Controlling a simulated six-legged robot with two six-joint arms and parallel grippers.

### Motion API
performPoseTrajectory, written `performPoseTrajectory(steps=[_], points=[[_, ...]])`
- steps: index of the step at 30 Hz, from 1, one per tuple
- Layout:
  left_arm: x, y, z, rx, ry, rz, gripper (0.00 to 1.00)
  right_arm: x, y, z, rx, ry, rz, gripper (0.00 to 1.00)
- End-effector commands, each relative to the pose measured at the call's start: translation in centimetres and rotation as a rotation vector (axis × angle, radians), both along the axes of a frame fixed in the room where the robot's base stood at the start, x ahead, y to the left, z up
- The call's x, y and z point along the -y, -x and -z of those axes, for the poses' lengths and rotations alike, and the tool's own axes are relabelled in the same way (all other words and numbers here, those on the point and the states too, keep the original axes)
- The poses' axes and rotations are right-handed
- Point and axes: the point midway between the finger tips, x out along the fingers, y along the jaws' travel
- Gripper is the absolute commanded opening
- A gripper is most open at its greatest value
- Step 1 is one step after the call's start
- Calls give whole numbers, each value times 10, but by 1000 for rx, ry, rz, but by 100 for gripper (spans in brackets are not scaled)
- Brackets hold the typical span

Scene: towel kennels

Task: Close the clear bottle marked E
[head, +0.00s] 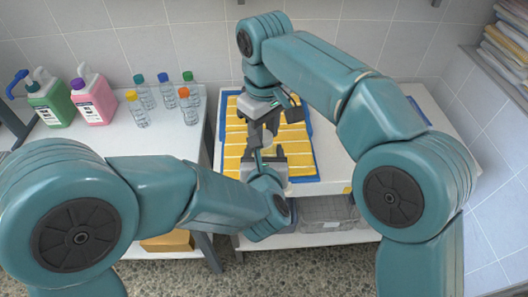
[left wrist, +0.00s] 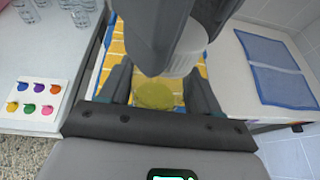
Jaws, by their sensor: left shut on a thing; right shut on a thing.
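My right gripper (head: 262,138) reaches down from above, over the yellow towel. In the left wrist view a pale, ribbed round piece (left wrist: 187,62) shows at its dark fingers; it looks like a cap. My left gripper (head: 263,158) is just below it, and its two fingers (left wrist: 160,92) flank a yellow-green, see-through round thing (left wrist: 155,97). This may be the clear bottle seen from its top. The pale piece is close above it; I cannot tell whether they touch. No letter E can be read, and the grippers hide most of both things.
Several capped clear bottles (head: 163,92) and two handled jugs, green (head: 50,100) and pink (head: 93,98), stand on the left table. A white board with coloured knobs (left wrist: 36,98) lies there. A blue mat (left wrist: 277,68) lies right of the yellow towel (head: 235,135).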

Motion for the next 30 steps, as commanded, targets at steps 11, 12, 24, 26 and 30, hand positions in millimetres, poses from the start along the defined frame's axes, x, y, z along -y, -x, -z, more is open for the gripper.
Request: performPoseTrajectory(steps=[11, 12, 24, 26, 30], points=[[-1, -1, 0, 1, 1, -4, 0, 0, 0, 1, -6, 3, 1020, 1], [-1, -1, 0, 1, 1, -4, 0, 0, 0, 1, -7, 3, 1124, 1], [-1, 0, 0, 1, 1, -3, 0, 1, 0, 1, -6, 2, 1487, 57], [-1, 0, 0, 1, 1, -3, 0, 1, 0, 1, -6, 2, 1486, 67], [0, 0, 0, 1, 1, -1, 0, 0, 0, 1, -6, 0, 1485, 67]])
